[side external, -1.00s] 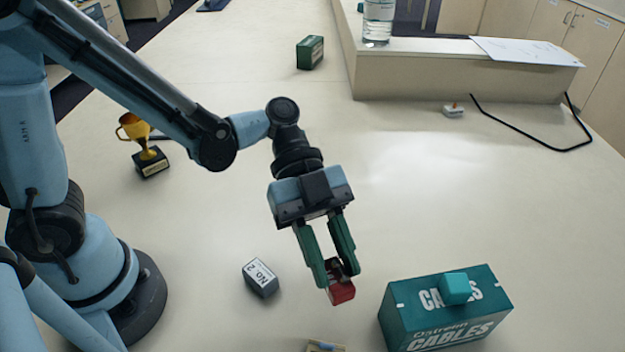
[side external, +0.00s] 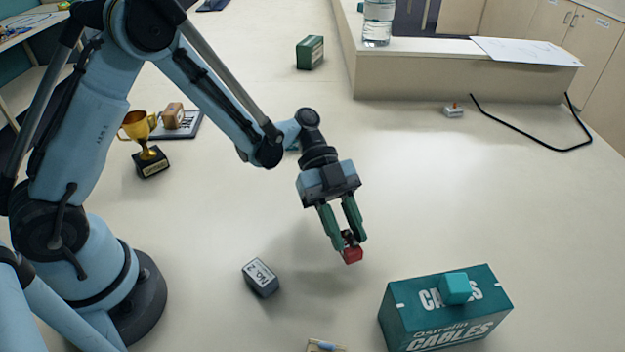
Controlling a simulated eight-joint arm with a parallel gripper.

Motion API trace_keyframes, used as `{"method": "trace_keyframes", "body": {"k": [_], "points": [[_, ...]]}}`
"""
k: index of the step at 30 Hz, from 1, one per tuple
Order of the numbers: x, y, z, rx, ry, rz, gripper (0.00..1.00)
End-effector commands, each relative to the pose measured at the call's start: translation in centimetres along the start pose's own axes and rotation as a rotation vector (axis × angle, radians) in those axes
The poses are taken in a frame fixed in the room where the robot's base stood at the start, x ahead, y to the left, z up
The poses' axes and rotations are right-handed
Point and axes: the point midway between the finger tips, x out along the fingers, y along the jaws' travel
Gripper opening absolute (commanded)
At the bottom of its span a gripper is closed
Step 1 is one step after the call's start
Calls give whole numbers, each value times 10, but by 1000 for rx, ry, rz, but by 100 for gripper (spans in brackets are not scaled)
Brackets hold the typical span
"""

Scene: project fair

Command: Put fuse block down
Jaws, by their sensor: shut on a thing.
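My gripper (side external: 347,238) points down with its green fingers shut on a small red block, the fuse block (side external: 353,256). Its lower part shows below the fingertips; the fingers hide part of its top. The block is over the bare pale table (side external: 420,205), between a grey block marked with a number and a teal cables box. A soft shadow lies on the table to the left of the gripper. I cannot tell exactly how high the block is above the table.
The grey block (side external: 261,278) is left of my gripper. The cables box (side external: 440,315), with a teal cube (side external: 455,288) on top, is lower right. A gold trophy (side external: 147,150) stands left. A bent black rod (side external: 545,143) lies right.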

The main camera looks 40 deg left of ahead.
Motion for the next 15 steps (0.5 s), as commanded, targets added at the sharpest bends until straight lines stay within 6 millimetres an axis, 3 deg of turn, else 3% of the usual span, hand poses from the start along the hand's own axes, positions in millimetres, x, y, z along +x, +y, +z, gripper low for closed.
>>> {"method": "trace_keyframes", "body": {"k": [6,15], "points": [[12,0,22,0,0,0,1],[15,0,27,0,0,0,1]]}}
